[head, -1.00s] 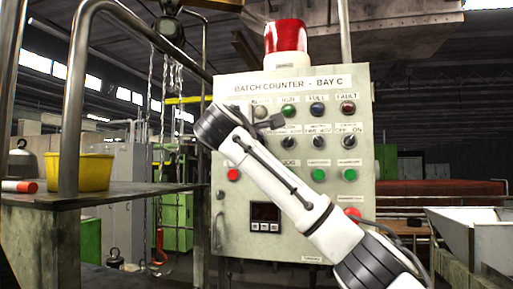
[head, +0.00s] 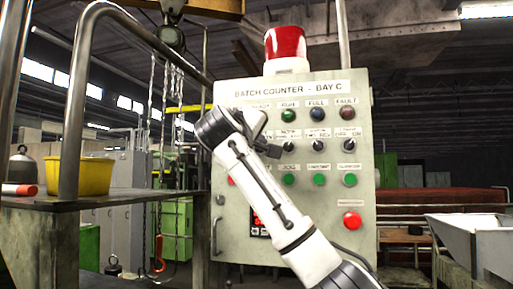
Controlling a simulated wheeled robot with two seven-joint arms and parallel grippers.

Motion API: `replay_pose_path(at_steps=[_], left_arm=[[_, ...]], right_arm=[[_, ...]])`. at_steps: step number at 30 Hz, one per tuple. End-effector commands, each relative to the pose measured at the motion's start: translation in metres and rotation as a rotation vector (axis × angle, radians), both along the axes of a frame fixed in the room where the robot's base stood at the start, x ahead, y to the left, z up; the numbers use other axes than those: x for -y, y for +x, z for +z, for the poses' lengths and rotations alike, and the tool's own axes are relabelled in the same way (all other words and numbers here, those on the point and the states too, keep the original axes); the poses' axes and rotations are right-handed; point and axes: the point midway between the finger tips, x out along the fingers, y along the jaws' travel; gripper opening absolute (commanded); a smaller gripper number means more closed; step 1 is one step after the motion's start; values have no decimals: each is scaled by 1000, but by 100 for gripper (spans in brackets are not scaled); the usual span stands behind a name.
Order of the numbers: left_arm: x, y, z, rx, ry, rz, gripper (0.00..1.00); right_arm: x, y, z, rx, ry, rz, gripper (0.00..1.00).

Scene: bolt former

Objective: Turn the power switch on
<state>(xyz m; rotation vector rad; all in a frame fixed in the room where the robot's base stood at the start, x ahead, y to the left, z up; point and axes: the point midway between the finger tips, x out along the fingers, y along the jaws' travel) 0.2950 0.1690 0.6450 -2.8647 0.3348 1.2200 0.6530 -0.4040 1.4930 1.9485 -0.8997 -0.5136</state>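The grey control panel (head: 361,100) headed "BATCH COUNTER - BAY C" faces me. The switch with an "OFF ON" label (head: 348,145) is the rightmost black knob in the row below the lamps. Its pointer direction is too small to tell. My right arm comes in from the lower right, across the panel's left half. My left gripper is not in view.
Green buttons (head: 349,180) and a red button (head: 352,221) sit below the knobs. A red beacon (head: 285,45) tops the panel. A yellow tub (head: 82,176) and a metal rail (head: 77,120) stand at left, a pale hopper (head: 470,236) at right.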

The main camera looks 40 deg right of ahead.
Motion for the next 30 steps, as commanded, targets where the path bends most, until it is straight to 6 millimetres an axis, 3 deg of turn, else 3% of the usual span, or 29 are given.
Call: replay_pose_path(at_steps=[11,12,15,25,30], left_arm=[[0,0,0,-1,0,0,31],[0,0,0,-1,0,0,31],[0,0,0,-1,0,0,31],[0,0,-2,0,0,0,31],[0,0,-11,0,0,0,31]], right_arm=[[0,0,-2,3,8,-1,0],[0,0,-2,3,8,-1,23],[0,0,-1,3,7,0,40],[-2,-1,-1,4,4,1,40],[-19,-14,-2,9,4,5,40]])
